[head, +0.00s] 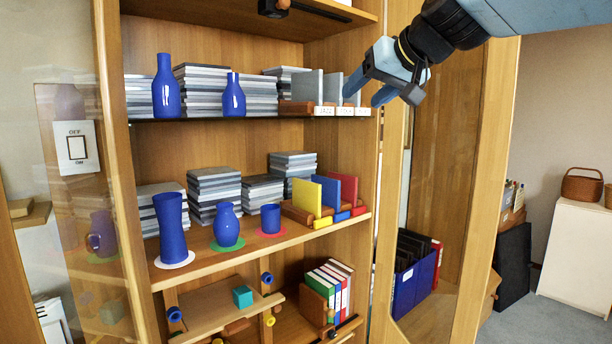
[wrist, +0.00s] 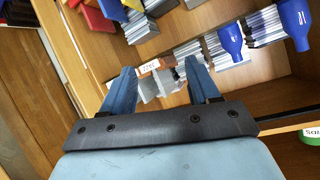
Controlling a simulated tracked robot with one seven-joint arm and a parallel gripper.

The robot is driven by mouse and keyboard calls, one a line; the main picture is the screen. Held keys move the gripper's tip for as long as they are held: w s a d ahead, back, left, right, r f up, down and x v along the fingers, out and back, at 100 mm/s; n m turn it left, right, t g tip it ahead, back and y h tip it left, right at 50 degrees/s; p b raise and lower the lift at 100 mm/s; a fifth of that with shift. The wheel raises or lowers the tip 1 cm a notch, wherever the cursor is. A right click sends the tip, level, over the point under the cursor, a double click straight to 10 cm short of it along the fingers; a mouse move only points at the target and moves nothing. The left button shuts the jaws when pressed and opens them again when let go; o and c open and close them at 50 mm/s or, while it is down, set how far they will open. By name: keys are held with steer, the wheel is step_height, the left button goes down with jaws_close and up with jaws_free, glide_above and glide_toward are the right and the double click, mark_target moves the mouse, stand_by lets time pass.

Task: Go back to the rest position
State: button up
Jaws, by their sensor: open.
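My gripper (head: 366,88) is raised in front of the right end of the upper shelf, and its fingers are apart with nothing between them. My arm reaches in from the top right in the head view.
The wooden shelf unit (head: 280,232) holds blue vases (head: 166,88), grey stacks and coloured blocks (head: 325,196). Floor (head: 560,322) is clear at lower right.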

steer(key=s+d+f+m+g+h, duration=0.1)
steer(key=s+d+f, duration=0.3)
steer(key=f, duration=0.5)
steer(key=s+d+f+g+h, duration=0.2)
steer(key=s+d+f+h, duration=0.1)
steer(key=s+f, duration=0.4)
steer(key=s+d+f+m+g+h, duration=0.1)
steer(key=s+d+f, duration=0.4)
steer(key=f, duration=0.8)
steer(key=shift+s+m+g+h, duration=0.3)
steer(key=shift+s+g+h, duration=0.3)
steer(key=shift+s, duration=0.05)
steer(key=shift+f, duration=0.1)
steer(key=shift+c, duration=0.3)
